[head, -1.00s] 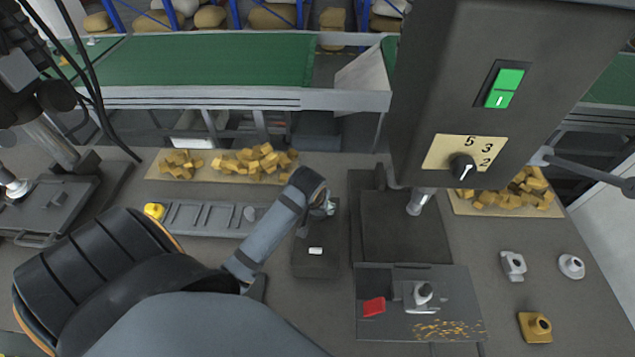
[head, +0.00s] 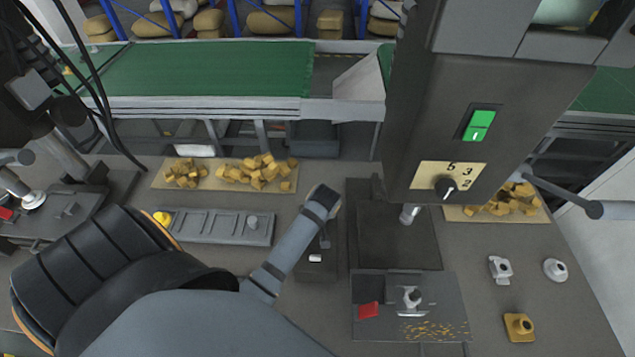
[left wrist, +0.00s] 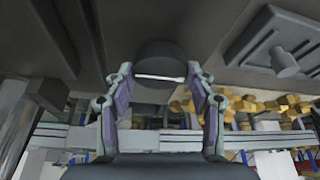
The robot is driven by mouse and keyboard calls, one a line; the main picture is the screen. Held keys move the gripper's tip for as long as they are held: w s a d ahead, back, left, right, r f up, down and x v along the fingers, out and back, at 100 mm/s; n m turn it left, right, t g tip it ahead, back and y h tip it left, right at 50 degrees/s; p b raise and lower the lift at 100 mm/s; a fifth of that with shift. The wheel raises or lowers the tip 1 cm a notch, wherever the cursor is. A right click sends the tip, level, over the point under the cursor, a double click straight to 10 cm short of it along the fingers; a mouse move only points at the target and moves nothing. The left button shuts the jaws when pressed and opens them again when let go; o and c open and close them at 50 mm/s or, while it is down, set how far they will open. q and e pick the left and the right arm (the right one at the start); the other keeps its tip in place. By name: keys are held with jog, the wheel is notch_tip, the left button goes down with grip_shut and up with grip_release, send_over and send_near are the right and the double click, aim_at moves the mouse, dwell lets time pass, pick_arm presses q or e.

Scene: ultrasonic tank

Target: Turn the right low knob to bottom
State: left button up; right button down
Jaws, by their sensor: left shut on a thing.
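In the left wrist view a dark round knob (left wrist: 158,60) with a pale line across its near edge sits between the two fingers of my left gripper (left wrist: 160,78). The gripper is shut on it. In the head view my left arm reaches up from the bottom to a small dark box (head: 316,270) with a white mark; the fingers are mostly hidden behind the wrist. Another black knob (head: 446,188) with a white pointer sits on a beige scale plate on the grey machine head (head: 430,120), apart from my gripper. My right gripper is out of view.
A green-and-white switch (head: 478,125) is above the scale plate. A grey slotted tray (head: 215,228) and yellow blocks (head: 255,172) lie behind my arm. A dark plate with a red piece (head: 369,310) is to the right. A green conveyor (head: 210,70) runs behind.

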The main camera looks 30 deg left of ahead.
pick_arm(q)
jog(key=o, duration=1.2)
jog(key=shift+c, duration=0.2)
jog(key=v, duration=0.7)
jog(key=shift+r, duration=0.25)
